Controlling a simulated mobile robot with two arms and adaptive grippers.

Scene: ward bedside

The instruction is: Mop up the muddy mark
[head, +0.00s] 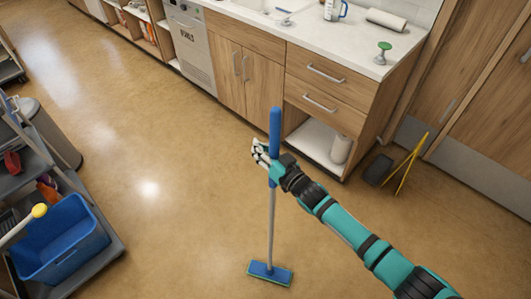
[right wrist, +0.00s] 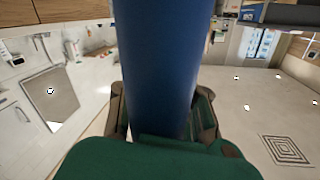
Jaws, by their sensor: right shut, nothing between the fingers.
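A mop with a blue grip (head: 275,130), a grey pole and a flat blue head (head: 270,271) stands nearly upright on the brown floor. My right gripper (head: 261,153) is at the lower part of the blue grip, with its fingers shut. In the right wrist view the blue grip (right wrist: 168,65) fills the middle, close in front of the fingers. It appears to touch the gripper, but I cannot tell that the fingers grasp it. I see no muddy mark on the visible floor; the mop head covers a small patch. My left gripper is not in view.
A cart with a blue bucket (head: 62,240) stands at the left, beside a grey bin (head: 52,130). Wooden cabinets (head: 245,70) line the back. A yellow folding stand (head: 410,165) is on the floor at the right. The floor around the mop head is clear.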

